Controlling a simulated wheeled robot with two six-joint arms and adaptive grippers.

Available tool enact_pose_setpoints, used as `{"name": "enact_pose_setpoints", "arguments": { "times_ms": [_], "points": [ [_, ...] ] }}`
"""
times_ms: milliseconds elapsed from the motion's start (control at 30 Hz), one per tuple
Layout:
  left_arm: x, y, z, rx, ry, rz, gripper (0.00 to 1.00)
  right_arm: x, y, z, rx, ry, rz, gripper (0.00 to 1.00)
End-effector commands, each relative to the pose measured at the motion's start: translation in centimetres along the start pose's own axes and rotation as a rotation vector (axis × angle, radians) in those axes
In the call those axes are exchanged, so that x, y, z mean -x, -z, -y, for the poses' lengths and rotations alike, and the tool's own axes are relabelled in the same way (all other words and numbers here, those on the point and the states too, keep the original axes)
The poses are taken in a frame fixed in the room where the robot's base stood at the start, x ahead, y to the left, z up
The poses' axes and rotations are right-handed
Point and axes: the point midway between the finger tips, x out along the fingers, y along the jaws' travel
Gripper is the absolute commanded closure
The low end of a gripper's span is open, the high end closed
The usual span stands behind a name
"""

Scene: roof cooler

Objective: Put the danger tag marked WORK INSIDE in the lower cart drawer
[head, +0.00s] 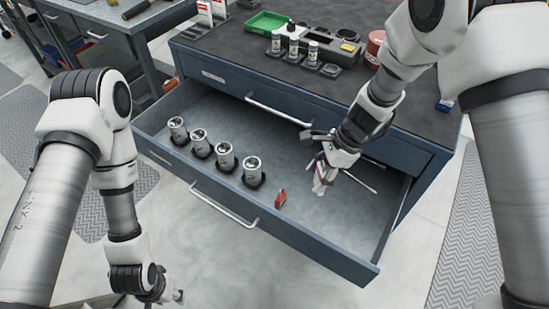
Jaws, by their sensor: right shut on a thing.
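My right gripper (322,172) is over the right part of the open lower cart drawer (330,215), pointing down. It is shut on a small, pale tag with a little red on it (320,186), mostly hidden by the fingers. I take this for a danger tag; its wording cannot be read. I cannot tell whether it touches the drawer floor. My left gripper (172,297) is low at the bottom left, outside the drawer and away from the cart; its fingers are too small to judge.
Several metal canisters (225,158) stand in a row in the drawer's left half, with a small red object (281,199) beside them. On the cart top are red-and-white tags (212,10), a green tray (268,22) and small bottles (293,46). The drawer's front right floor is clear.

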Motion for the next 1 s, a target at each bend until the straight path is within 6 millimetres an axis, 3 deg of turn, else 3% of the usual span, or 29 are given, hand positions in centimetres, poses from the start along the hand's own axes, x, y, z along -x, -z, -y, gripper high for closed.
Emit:
{"name": "enact_pose_setpoints", "arguments": {
  "times_ms": [33, 200, 367, 900, 1000],
  "points": [
    [-1.4, 0.0, 0.0, 0.000, 0.000, 0.000, 0.56, -0.8, 0.6, -0.2, -0.099, 0.041, 0.000, 0.75],
    [-4.2, 0.0, 0.0, 0.000, 0.000, 0.000, 0.56, -1.4, 2.3, -1.2, -0.444, 0.189, 0.000, 0.75],
    [-6.3, 0.0, 0.1, 0.000, 0.000, 0.000, 0.56, -1.4, 3.5, -2.1, -0.638, 0.275, 0.002, 0.75],
    [-10.3, 0.0, 0.1, 0.000, 0.000, 0.000, 0.56, -9.7, 7.3, -2.2, -0.673, 0.288, 0.004, 0.75],
    [-10.3, 0.0, 0.1, 0.000, 0.000, 0.000, 0.56, -10.0, 7.4, -2.1, -0.672, 0.290, 0.004, 0.75]
  ]
}}
